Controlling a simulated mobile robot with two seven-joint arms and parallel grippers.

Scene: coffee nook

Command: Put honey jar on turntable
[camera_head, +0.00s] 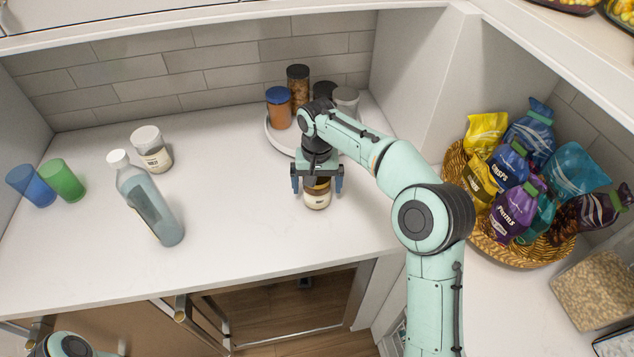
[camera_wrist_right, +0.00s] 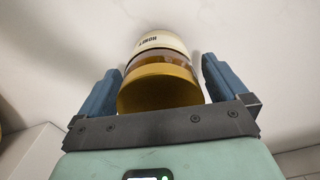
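The honey jar (camera_head: 317,199) stands upright on the white counter, with its upper part partly hidden by my right gripper (camera_head: 317,186). In the right wrist view its mustard-yellow lid (camera_wrist_right: 160,88) and pale label lie between the two blue fingers of the right gripper (camera_wrist_right: 160,85). Small gaps show on both sides, so the fingers are open around the jar and not closed on it. The round white turntable (camera_head: 274,138) is behind the gripper, partly hidden by my right arm. My left gripper is out of view; only a bit of that arm shows at the bottom left.
The turntable bears an orange jar with a blue lid (camera_head: 279,108), a dark-lidded jar (camera_head: 298,85) and others. A bottle (camera_head: 148,203), a white-lidded jar (camera_head: 152,150) and two cups (camera_head: 62,180) stand left. A basket (camera_head: 512,252) of snack bags is right. The counter between is clear.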

